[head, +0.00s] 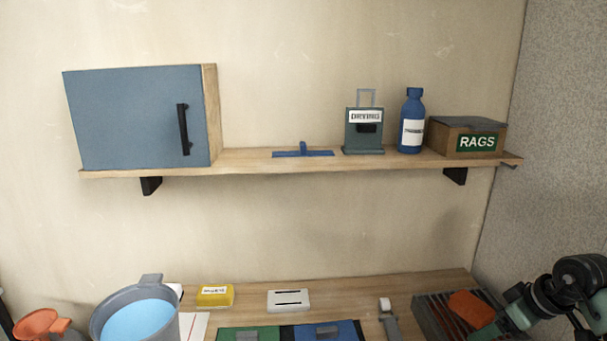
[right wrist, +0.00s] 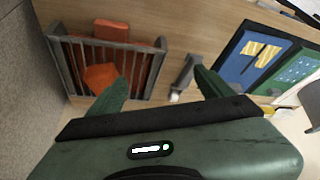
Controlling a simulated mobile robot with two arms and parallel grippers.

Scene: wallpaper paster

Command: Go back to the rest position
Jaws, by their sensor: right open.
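My right arm comes in at the lower right of the head view, over the right end of the bench (head: 350,287). My right gripper (right wrist: 160,88) shows in the right wrist view with its two green fingers wide apart. Nothing is between the fingers. Beyond them are the bench top, a dark slatted rack (right wrist: 72,68) holding orange pieces (right wrist: 102,76), and a grey tool (right wrist: 184,75) with a pale end. My left gripper is not in either view.
A shelf (head: 250,160) carries a blue cabinet (head: 130,118), blue squeegee (head: 303,153), DRYING holder (head: 364,135), blue bottle (head: 411,125) and RAGS box (head: 467,140). A bucket of blue liquid (head: 140,318), yellow block (head: 215,296), white block (head: 289,300) and blue tray (head: 320,332) occupy the bench.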

